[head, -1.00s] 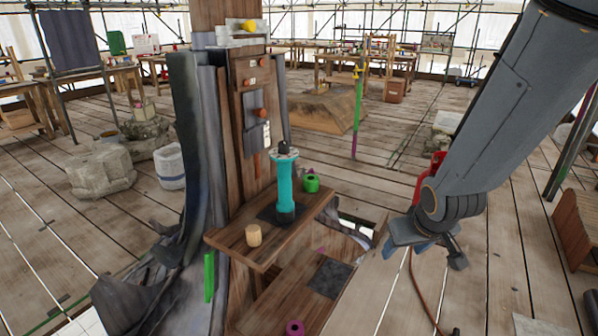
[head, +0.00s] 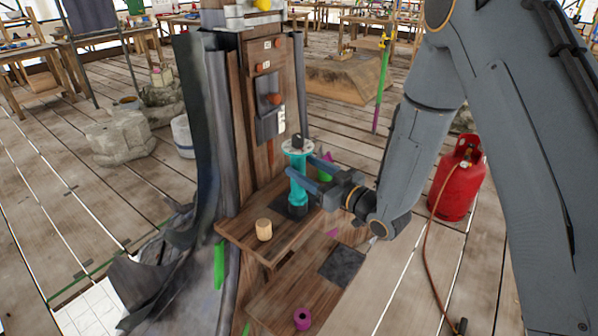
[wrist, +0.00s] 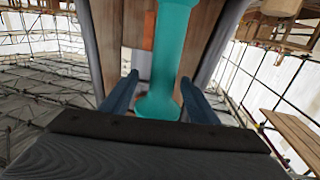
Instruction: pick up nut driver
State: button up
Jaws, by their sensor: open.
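The nut driver, a teal upright tool (head: 297,188) with a dark foot and a grey disc and black knob on top, stands on the small wooden shelf (head: 240,226). In the wrist view its teal body (wrist: 172,50) rises between my fingers. My gripper (head: 300,166) is open and comes in from the right. One finger passes in front of the teal body and the other behind it. The wrist view shows gaps between the body and both fingers. The near finger hides part of the body in the head view.
A wooden peg (head: 264,229) stands on the shelf left of the tool. A lower board (head: 290,290) holds a magenta ring (head: 302,318). A wooden post with a panel (head: 262,110) rises behind the shelf. A red gas bottle (head: 460,180) stands on the floor to the right.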

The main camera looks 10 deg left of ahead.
aim_at(288, 141)
jog(key=shift+p+x, duration=0.5)
jog(key=shift+x, duration=0.7)
jog(key=p+x, duration=0.2)
jog(key=x, duration=0.2)
jog(key=shift+s+a+f, duration=0.1)
jog(key=shift+a, duration=0.05)
jog(key=c, duration=1.3)
jog(key=shift+o, duration=0.2)
jog(key=shift+r+b, duration=1.45)
jog(key=shift+r, duration=3.65)
